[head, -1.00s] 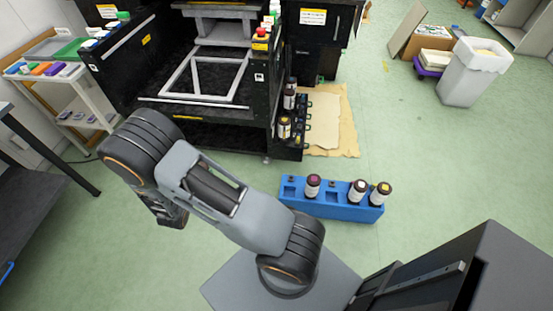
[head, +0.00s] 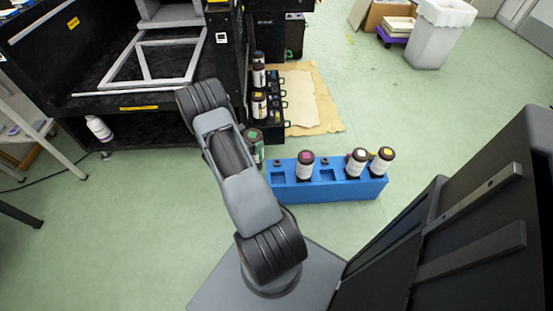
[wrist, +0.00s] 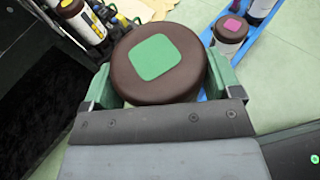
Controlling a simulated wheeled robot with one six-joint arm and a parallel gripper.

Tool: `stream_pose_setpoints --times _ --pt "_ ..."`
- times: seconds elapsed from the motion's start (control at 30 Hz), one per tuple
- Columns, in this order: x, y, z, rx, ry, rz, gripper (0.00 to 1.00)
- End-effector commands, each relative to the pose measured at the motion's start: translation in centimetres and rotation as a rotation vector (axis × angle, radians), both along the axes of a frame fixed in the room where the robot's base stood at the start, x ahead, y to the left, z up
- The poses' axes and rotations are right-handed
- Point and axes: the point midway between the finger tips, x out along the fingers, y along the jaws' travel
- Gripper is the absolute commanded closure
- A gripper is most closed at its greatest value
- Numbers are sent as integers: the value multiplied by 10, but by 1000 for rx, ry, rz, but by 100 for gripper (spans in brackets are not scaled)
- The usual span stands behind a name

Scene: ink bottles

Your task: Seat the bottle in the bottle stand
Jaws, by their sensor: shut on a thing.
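My gripper (wrist: 158,88) is shut on a dark bottle with a brown cap and a green square on top (wrist: 160,55). In the head view this bottle (head: 256,146) shows upright just behind the left end of the blue bottle stand (head: 335,190), partly hidden by my arm. The gripper itself is hidden there.
Brown sheets (head: 315,100) lie beside the rack. A white bottle (head: 99,128) is under the machine's front. The green floor right of the stand is open.

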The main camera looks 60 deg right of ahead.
Motion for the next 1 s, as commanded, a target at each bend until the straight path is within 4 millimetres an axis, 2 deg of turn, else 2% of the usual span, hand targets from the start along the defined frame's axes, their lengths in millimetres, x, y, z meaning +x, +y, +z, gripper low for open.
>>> stream_pose_setpoints --times 0.03,0.1,0.33,0.5,0.67,1.0 --pt "-13 -16 -24 -2 -1 -42 75" --pt "-28 -32 -37 -2 -1 -86 75" --pt "-62 -66 -64 -4 -2 -181 75" --pt "-72 -74 -71 -4 0 -206 75" --pt "-74 -75 -78 -4 0 -210 75" --pt "-73 -75 -108 -3 -1 -209 75"
